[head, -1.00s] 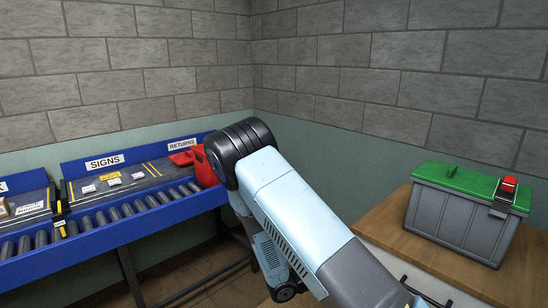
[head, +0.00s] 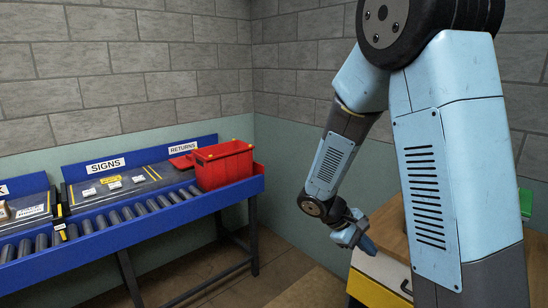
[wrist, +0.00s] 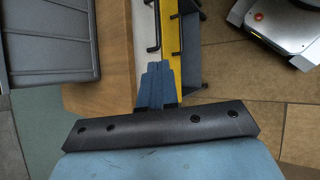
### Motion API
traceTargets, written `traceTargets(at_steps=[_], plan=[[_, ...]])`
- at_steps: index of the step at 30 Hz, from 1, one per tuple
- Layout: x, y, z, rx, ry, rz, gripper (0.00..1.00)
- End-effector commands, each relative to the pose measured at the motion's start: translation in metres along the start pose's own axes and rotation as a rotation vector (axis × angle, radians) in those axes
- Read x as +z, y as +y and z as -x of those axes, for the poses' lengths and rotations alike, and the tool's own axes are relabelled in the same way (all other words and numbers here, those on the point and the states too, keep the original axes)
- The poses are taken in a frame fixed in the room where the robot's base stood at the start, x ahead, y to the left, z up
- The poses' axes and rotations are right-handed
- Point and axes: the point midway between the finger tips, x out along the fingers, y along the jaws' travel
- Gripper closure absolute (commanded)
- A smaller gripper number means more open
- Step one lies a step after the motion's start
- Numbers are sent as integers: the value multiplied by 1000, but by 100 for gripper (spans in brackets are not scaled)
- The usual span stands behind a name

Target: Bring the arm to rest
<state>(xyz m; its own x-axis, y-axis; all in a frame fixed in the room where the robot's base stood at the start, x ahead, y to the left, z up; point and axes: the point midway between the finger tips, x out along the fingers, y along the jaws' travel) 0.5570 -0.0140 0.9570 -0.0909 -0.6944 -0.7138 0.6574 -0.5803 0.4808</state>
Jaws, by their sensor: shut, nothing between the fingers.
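My arm (head: 440,170) is raised and folded on the right of the head view, its upper links large and close to the camera. The forearm hangs down to my gripper (head: 366,244), beside the wooden-topped cabinet. In the wrist view my gripper (wrist: 155,83) has its blue fingers together with nothing between them. They show over the edge of the cabinet's yellow front (wrist: 175,50); the gap to it is hard to judge.
A red bin (head: 222,168) sits at the RETURNS end of the blue roller conveyor (head: 150,212). The cabinet's wooden top (head: 385,228) is mostly behind my arm. A grey box (wrist: 50,45) stands on it.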

Motion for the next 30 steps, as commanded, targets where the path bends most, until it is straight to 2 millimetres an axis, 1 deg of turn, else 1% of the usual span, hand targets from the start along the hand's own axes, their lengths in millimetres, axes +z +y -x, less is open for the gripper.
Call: traceTargets(at_steps=[1, 14, 23, 30], plan=[[10, 3, 6, -29, 26, -36, 100], [80, 12, 48, -249, 229, -294, 100], [128, 12, 79, -371, 390, -466, 100], [166, 7, 104, -448, 530, -598, 100]])
